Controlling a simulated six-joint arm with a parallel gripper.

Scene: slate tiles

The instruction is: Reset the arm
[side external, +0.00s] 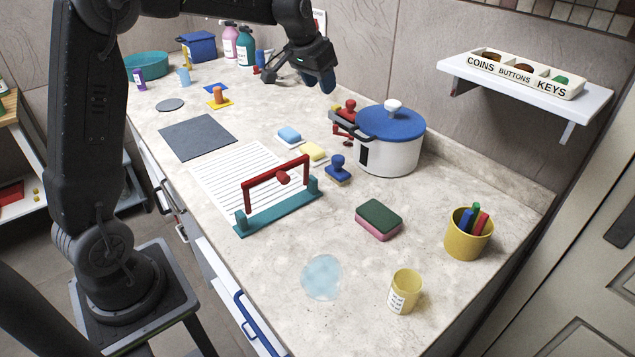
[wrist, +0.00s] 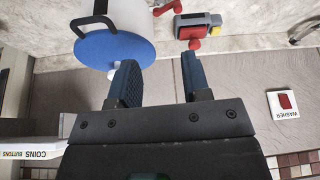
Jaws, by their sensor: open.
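My gripper (side external: 322,84) is raised above the back part of the counter, behind and to the left of the pot. In the wrist view its two blue fingers (wrist: 160,64) stand apart with nothing between them. The white pot with its blue lid (side external: 392,122) stands on the counter against the wall; its lid also shows at the upper left of the wrist view (wrist: 112,48). My gripper touches nothing that I can see. My arm reaches over the far left of the counter from its stand.
A red and grey item (side external: 346,114) stands beside the pot. A red-handled teal frame (side external: 278,208), a sponge (side external: 379,219), a yellow pen cup (side external: 468,233) and a yellow cup (side external: 404,291) are on the counter (side external: 345,340). A wall shelf (side external: 525,88) holds a labelled tray.

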